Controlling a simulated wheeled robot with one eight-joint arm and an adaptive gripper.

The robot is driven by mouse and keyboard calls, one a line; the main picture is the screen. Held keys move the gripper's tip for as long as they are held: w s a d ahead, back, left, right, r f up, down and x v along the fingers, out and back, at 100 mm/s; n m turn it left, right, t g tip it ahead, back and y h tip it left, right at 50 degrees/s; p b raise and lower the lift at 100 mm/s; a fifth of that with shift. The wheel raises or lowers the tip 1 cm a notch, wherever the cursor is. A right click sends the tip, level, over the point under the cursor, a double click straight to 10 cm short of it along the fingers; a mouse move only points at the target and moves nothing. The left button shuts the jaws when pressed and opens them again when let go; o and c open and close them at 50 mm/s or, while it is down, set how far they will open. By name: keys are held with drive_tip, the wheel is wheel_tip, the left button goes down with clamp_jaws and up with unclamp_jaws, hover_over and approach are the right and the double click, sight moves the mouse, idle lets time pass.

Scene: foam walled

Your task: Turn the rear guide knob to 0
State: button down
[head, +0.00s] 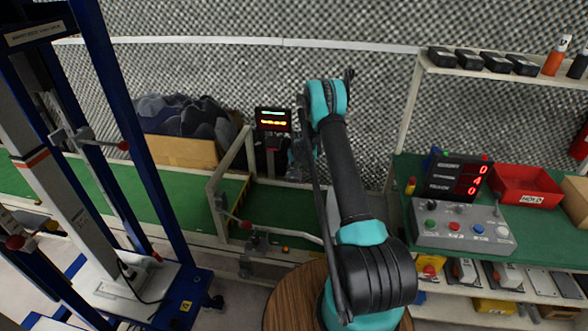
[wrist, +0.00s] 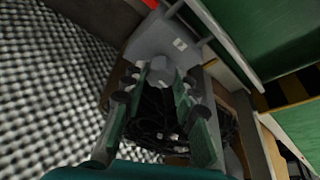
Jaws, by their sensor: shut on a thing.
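In the wrist view, a grey round knob (wrist: 160,66) sits at the end of a grey housing (wrist: 165,38) with a small pale label. My gripper (wrist: 160,78) has its two green-padded fingers on either side of the knob, shut on it at the fingertips. I cannot read any scale or pointer on the knob. In the head view my arm reaches to the back of the green conveyor, and the gripper and knob are hidden or too small to make out. A small display (head: 272,119) there shows a green line and yellow characters, too small to read.
A metal guard frame (head: 217,188) stands left of my arm. A blue-framed machine (head: 165,150) is at left. A control box (head: 460,228) sits on the right bench. A foam-studded wall is close behind.

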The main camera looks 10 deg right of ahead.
drive_tip(key=m+h, duration=0.1)
drive_tip(key=m, duration=0.1)
drive_tip(key=m+h, duration=0.1)
drive_tip(key=m, duration=0.4)
drive_tip(key=shift+a+h, duration=0.25)
drive_tip(key=shift+h, duration=0.15)
idle(0.3)
drive_tip(key=c, duration=1.2)
unclamp_jaws()
drive_tip(key=shift+v, duration=3.75)
drive_tip(key=shift+w, duration=0.1)
